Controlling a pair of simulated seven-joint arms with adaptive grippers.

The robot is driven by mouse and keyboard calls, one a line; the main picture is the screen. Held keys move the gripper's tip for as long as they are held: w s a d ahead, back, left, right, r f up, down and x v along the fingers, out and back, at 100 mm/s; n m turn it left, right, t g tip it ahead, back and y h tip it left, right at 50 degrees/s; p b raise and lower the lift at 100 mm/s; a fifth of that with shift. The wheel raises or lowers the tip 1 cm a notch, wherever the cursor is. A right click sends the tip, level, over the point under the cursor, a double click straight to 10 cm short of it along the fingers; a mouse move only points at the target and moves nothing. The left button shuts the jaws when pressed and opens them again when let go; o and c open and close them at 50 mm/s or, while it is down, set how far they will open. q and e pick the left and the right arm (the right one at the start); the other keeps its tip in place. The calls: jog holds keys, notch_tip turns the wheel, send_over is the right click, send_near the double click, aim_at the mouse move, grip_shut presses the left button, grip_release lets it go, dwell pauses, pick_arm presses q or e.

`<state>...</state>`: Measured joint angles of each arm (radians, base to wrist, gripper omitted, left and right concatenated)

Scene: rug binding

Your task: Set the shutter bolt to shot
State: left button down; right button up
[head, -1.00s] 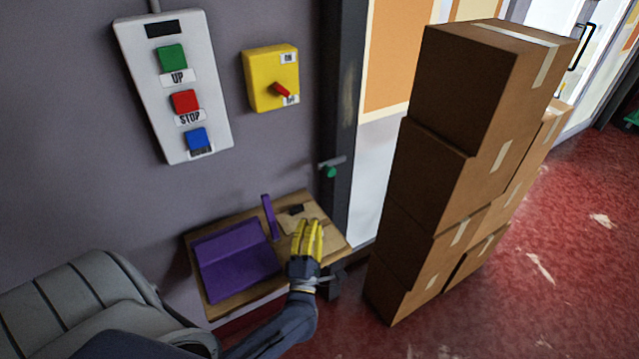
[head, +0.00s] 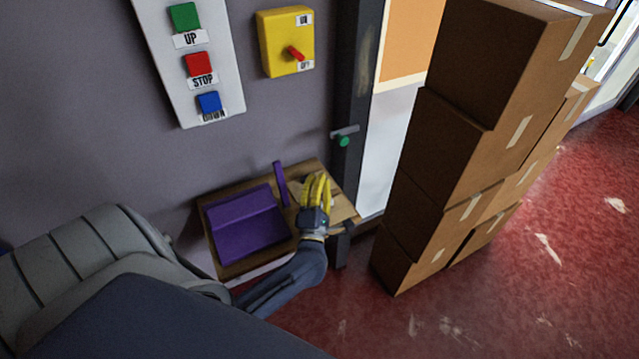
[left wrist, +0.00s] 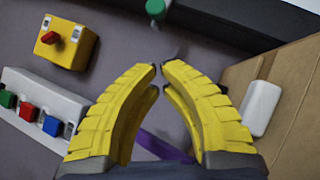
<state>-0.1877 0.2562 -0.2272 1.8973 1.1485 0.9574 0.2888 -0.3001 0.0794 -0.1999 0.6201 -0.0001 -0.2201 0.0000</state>
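The shutter bolt (head: 344,133), a short grey bar with a green knob, sits on the dark upright post beside the wall. Its knob (left wrist: 156,7) also shows at the top edge of the left wrist view. I cannot tell from the frames whether the bolt is shot. My left gripper (head: 321,176), with yellow ribbed fingers, is over the right part of the wooden shelf, below the bolt and apart from it. In the left wrist view its fingertips (left wrist: 159,66) nearly meet, with nothing between them. My right gripper is not in view.
The shelf (head: 318,167) holds a purple folded piece (head: 243,225) and a purple upright strip (head: 281,184). A control box (head: 192,60) and a yellow switch (head: 286,42) hang on the wall. Stacked cardboard boxes (head: 450,130) stand right of the post. Red floor at right is open.

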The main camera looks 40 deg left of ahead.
pick_arm(q)
jog(key=w+a+r, duration=0.1)
jog(key=w+r, duration=0.2)
jog(key=w, duration=0.5)
jog(key=shift+w+a+r, duration=0.2)
jog(key=shift+a+r, duration=0.1)
jog(key=shift+r, duration=0.1)
